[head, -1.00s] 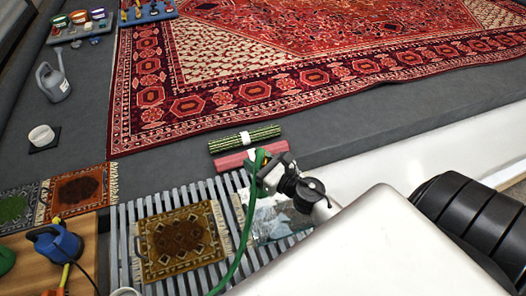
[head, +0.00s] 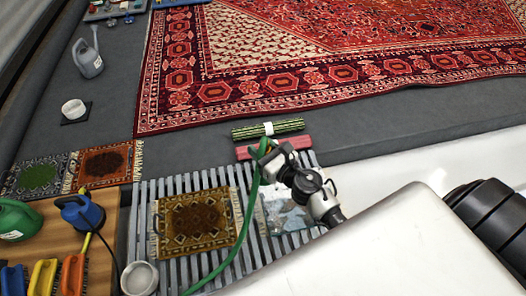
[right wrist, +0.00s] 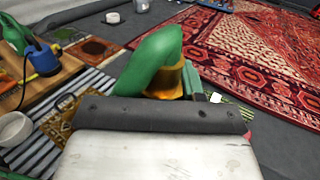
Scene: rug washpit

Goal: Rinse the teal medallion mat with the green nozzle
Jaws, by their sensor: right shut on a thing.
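A pale grey-blue mat (head: 284,217) lies on the slatted rack in the head view. It looks like the teal medallion mat, but my right arm covers part of it and its pattern is unclear. My right gripper (head: 270,160) is shut on the green nozzle (head: 263,146), above the mat's far edge. The green hose (head: 251,205) hangs from it across the rack. In the right wrist view the nozzle (right wrist: 154,62) rises beyond the gripper, with an orange-brown part beside it. My left gripper is not in view.
A brown-gold mat (head: 196,222) lies left on the rack (head: 143,225). Rolled green (head: 285,128) and red (head: 295,142) rugs lie beyond it. A wooden table (head: 105,235) holds a blue device (head: 80,212) and brushes. A white bucket (head: 139,277) stands at the front.

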